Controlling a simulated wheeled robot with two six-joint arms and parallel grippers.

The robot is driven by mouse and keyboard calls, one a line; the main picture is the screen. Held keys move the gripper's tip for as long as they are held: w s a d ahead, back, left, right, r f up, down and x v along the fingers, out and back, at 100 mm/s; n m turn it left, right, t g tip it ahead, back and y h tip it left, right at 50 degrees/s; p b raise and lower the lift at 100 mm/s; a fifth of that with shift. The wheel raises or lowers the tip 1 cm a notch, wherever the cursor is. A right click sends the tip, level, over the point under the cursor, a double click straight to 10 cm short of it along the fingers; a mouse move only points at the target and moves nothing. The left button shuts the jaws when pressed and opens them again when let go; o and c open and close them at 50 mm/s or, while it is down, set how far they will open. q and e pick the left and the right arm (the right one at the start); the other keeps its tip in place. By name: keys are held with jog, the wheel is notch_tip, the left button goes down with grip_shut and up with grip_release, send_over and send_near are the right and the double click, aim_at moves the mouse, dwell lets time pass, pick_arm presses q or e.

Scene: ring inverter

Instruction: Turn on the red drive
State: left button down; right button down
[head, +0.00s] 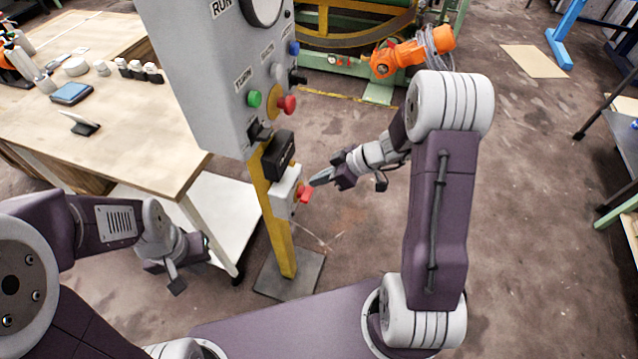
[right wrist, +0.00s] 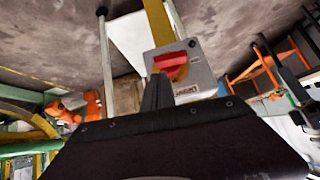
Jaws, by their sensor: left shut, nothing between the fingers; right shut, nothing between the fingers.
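The red drive switch (head: 305,194) is a red rotary handle on a yellow backing. It sits on a small white box (head: 285,192) on the yellow post, below the large grey control panel. In the right wrist view the red handle (right wrist: 172,66) lies roughly crosswise on its box, just beyond the fingertips. My right gripper (head: 318,180) is shut and empty, its tips close to the handle; I cannot tell whether they touch. My left gripper (head: 190,255) is shut and empty, low at the left beside the table, its fingers hard to make out.
The grey control panel (head: 205,75) carries a green button (head: 254,98), a red knob (head: 287,104) and a blue button (head: 294,48). A black box (head: 278,155) is fixed just above the white box. A wooden table (head: 110,135) stands left.

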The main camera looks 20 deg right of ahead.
jog(key=shift+f, duration=0.75)
pick_arm(q)
jog(key=shift+f, duration=0.1)
pick_arm(e)
jog(key=shift+s, duration=0.1)
jog(key=shift+g, duration=0.3)
pick_arm(q)
jog(key=shift+w, duration=0.6)
pick_arm(e)
jog(key=shift+d+f+y, duration=0.1)
jog(key=shift+y, duration=0.2)
pick_arm(q)
jog(key=shift+w, duration=0.1)
pick_arm(e)
jog(key=shift+m, duration=0.3)
